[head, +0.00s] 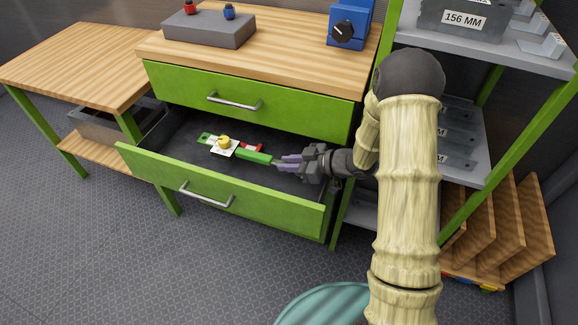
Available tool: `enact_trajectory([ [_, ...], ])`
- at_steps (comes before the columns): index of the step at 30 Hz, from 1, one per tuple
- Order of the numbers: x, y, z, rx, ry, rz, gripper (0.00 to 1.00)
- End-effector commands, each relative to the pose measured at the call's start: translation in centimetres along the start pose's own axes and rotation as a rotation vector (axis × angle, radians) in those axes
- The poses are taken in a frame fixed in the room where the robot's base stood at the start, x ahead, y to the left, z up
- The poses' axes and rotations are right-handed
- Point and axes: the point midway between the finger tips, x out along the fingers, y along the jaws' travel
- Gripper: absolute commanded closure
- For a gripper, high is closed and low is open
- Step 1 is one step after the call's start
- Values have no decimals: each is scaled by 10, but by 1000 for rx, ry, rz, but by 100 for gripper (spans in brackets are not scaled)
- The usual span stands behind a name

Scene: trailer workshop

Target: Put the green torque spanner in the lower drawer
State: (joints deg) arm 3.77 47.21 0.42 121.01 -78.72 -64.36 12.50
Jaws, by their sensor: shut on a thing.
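The green torque spanner (256,156) is a long green bar inside the open lower drawer (165,148). My gripper (280,162) reaches into the drawer from the right and is shut on the spanner's right end. A white piece with a yellow knob (223,142) lies across the spanner's left part; whether it belongs to the spanner is unclear. The spanner is at or just above the drawer floor; I cannot tell if it touches. The lower drawer is pulled well out, its front with a metal handle (207,197).
A small red item (253,147) is beside the spanner. The upper drawer (240,102) is shut above. The wooden worktop (285,45) carries a grey box (208,30) and a blue device (348,24). A shelf rack (490,45) stands close on the right.

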Motion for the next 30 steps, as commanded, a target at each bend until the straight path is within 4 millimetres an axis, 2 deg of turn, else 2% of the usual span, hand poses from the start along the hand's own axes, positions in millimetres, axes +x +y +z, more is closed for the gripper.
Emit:
enact_trajectory([
  [8,1,0,-1,-3,6,0,100],
  [27,6,-2,15,5,-1,-3,100],
  [28,6,-2,17,6,-5,-3,76],
  [30,6,-2,17,7,-7,-3,62],
])
